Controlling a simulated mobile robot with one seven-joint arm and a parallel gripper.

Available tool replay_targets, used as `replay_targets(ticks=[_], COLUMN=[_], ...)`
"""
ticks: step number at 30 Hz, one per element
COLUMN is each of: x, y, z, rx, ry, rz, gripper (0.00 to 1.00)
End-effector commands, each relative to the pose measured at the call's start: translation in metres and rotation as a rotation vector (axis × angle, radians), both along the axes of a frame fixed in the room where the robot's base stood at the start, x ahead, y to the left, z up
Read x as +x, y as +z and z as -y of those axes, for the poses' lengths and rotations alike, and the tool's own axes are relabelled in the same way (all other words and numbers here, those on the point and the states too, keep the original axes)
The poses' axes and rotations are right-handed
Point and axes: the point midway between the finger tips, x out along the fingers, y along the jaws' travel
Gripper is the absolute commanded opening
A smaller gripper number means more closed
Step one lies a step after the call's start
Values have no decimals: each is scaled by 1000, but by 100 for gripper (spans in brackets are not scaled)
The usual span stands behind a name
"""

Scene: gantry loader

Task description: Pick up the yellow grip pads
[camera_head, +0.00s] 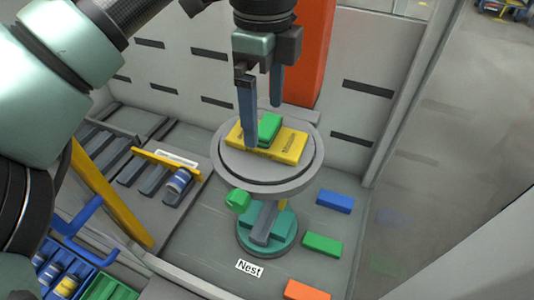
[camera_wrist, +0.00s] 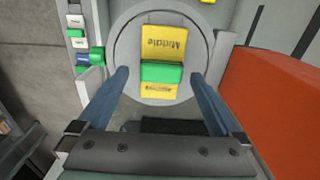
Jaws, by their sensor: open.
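A flat yellow piece (camera_head: 289,148) with dark lettering lies on a round grey disc (camera_head: 268,180) atop a stand. In the wrist view the yellow piece (camera_wrist: 168,42) reads "Middle" upside down, and more lettering shows below a green block (camera_wrist: 161,72). The green block (camera_head: 269,128) sits across the middle of the yellow piece and hides part of it. My gripper (camera_head: 263,127) is open above the disc, pointing down. In the wrist view its fingers (camera_wrist: 160,74) are on either side of the green block, with gaps on both sides. Contact with the disc cannot be told.
Loose blue (camera_head: 335,201), green (camera_head: 322,244) and orange (camera_head: 307,290) blocks lie right of the stand. A "Nest" label (camera_head: 249,268) is in front. A slotted rack (camera_head: 150,185) stands left. An orange column (camera_head: 308,55) and slotted back wall (camera_head: 170,65) stand behind.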

Motion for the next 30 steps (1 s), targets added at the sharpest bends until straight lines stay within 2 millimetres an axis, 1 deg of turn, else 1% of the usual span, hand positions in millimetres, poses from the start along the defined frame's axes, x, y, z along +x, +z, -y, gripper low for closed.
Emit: replay_targets(ticks=[4, 7, 10, 15, 16, 20, 21, 23, 24, 26, 27, 29, 30], x=[0, 0, 0, 0, 0, 0, 0, 0, 0, 0, 0, 0, 0], y=[-22, -32, -37, -37, -37, -37, -37, -37, -37, -37, -36, -36, -36], z=[3, 3, 3, 4, 4, 4, 4, 4, 4, 4, 4, 4, 4], rx=[1, 0, 0, 0, 0, 0, 0, 0, 0, 0, 0, 0, 0], ry=[-1, 0, -1, -1, -1, -1, -1, -1, -1, -1, -1, -1, -1], rz=[-1, 0, 0, 1, 1, 1, 1, 1, 1, 1, 1, 1, 1], gripper=[100, 100, 100, 100, 98, 75, 68, 57, 50, 39, 32, 21, 14])
